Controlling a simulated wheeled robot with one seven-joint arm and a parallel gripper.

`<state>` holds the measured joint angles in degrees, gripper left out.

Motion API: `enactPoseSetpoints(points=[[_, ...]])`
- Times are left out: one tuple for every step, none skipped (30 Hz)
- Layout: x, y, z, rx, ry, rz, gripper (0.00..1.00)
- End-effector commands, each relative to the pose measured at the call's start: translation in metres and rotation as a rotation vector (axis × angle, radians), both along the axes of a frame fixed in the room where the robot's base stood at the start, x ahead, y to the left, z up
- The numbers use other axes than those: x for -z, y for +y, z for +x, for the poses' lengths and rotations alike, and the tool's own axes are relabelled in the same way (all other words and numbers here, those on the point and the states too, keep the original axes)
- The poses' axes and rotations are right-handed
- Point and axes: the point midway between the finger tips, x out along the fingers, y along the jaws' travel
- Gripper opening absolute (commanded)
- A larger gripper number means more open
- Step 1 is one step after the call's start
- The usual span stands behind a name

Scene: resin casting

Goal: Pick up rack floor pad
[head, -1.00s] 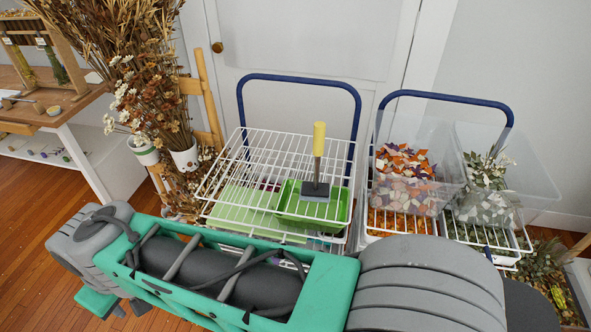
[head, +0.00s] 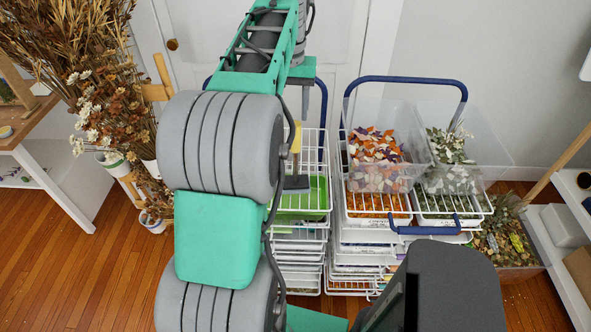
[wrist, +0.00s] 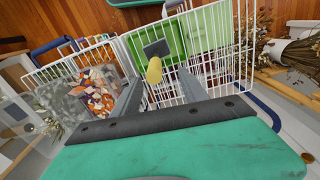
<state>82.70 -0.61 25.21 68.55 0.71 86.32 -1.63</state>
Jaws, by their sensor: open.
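The rack floor pad, a dark grey block (head: 297,184) with an upright yellow-gripped handle, stands on the top of the left white wire rack (head: 315,150). In the head view my arm partly hides it. In the wrist view its yellow handle (wrist: 153,71) points toward the camera, with the grey block beyond it. My gripper (wrist: 160,77) is open; its two grey fingers lie either side of the handle in that view, with no contact visible. How far the fingertips are from the handle is hard to tell.
Green trays lie under the rack's top wires. The right rack (head: 378,205) carries clear bins, one with orange and white pieces (head: 376,160). Blue hoop handles (head: 405,80) rise behind. Dried flowers (head: 85,90) stand at left. Wooden floor at front left is free.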

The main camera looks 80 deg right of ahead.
Motion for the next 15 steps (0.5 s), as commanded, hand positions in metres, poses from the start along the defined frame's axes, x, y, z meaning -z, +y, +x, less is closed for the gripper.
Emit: enactPoseSetpoints(points=[[0.003, -0.004, -0.01, 0.014, 0.0, 0.01, 0.51], [0.002, -0.006, -0.013, 0.018, 0.0, 0.011, 0.51], [0.003, -0.007, -0.016, 0.022, 0.001, 0.013, 0.51], [0.003, -0.007, -0.017, 0.022, 0.001, 0.013, 0.51], [0.004, -0.007, -0.017, 0.022, 0.001, 0.014, 0.51], [0.007, -0.006, -0.016, 0.022, 0.001, 0.015, 0.51], [0.011, -0.007, -0.016, 0.021, 0.001, 0.014, 0.51], [0.015, -0.007, -0.016, 0.021, 0.001, 0.014, 0.51], [0.02, -0.006, -0.016, 0.021, 0.001, 0.015, 0.51], [0.024, -0.006, -0.016, 0.021, 0.001, 0.014, 0.51], [0.028, -0.006, -0.016, 0.021, 0.001, 0.014, 0.51], [0.033, -0.007, -0.015, 0.021, 0.001, 0.012, 0.51], [0.037, -0.007, -0.015, 0.021, 0.001, 0.013, 0.51], [0.042, -0.007, -0.015, 0.021, 0.001, 0.014, 0.51], [0.049, -0.008, -0.014, 0.021, 0.001, 0.015, 0.51]])
